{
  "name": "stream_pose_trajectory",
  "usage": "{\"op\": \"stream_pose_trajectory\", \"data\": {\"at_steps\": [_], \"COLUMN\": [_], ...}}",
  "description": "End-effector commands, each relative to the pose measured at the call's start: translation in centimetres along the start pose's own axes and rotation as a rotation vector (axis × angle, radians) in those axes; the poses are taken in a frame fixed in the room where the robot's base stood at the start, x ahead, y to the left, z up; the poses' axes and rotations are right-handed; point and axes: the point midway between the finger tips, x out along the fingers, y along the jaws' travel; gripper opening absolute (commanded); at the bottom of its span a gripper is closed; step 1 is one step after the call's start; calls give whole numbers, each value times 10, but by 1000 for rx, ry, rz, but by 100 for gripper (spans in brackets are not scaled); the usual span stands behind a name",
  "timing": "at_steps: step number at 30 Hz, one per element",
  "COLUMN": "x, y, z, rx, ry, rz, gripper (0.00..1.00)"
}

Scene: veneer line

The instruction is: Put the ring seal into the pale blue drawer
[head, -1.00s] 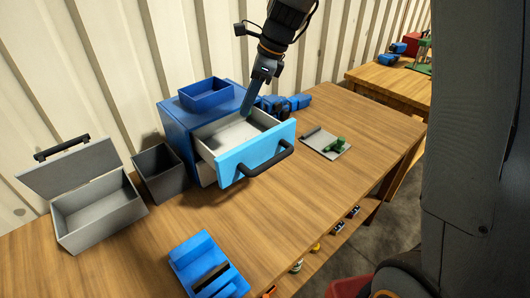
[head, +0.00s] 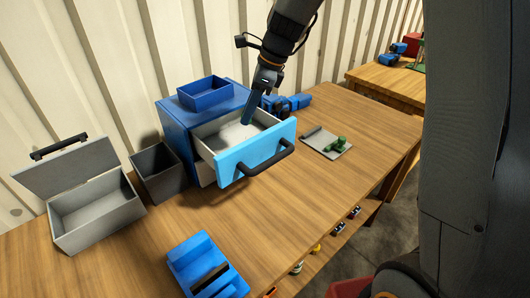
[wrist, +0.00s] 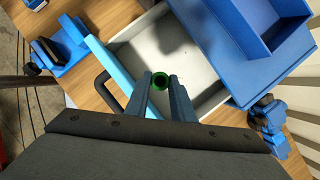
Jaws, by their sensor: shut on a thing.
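The pale blue drawer (head: 238,155) stands pulled open from a dark blue cabinet (head: 178,122). Its grey inside shows bare in the head view. My gripper (head: 246,118) points down with its tips over the open drawer. In the wrist view my gripper (wrist: 160,85) is shut on a green ring seal (wrist: 161,80), held between the two fingertips. The drawer's light floor (wrist: 180,55) shows behind the ring. In the head view the ring is hidden or too small to make out. I cannot tell how high the ring is above the drawer floor.
A blue open tray (head: 206,93) sits on the cabinet. A dark bin (head: 160,173) and a grey lidded box (head: 95,212) stand to the left. A blue block-like fixture (head: 205,265) is at the front; a grey plate with a green clamp (head: 326,143) lies right of the drawer.

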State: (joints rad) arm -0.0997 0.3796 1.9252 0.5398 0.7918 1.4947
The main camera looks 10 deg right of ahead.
Motion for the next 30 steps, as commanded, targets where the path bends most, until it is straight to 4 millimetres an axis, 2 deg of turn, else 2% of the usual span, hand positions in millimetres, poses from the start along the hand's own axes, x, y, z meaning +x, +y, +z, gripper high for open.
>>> {"op": "stream_pose_trajectory", "data": {"at_steps": [30], "x": [43], "y": [0], "z": [-18], "rx": [1], "ry": [0], "rz": [1], "gripper": [1]}}
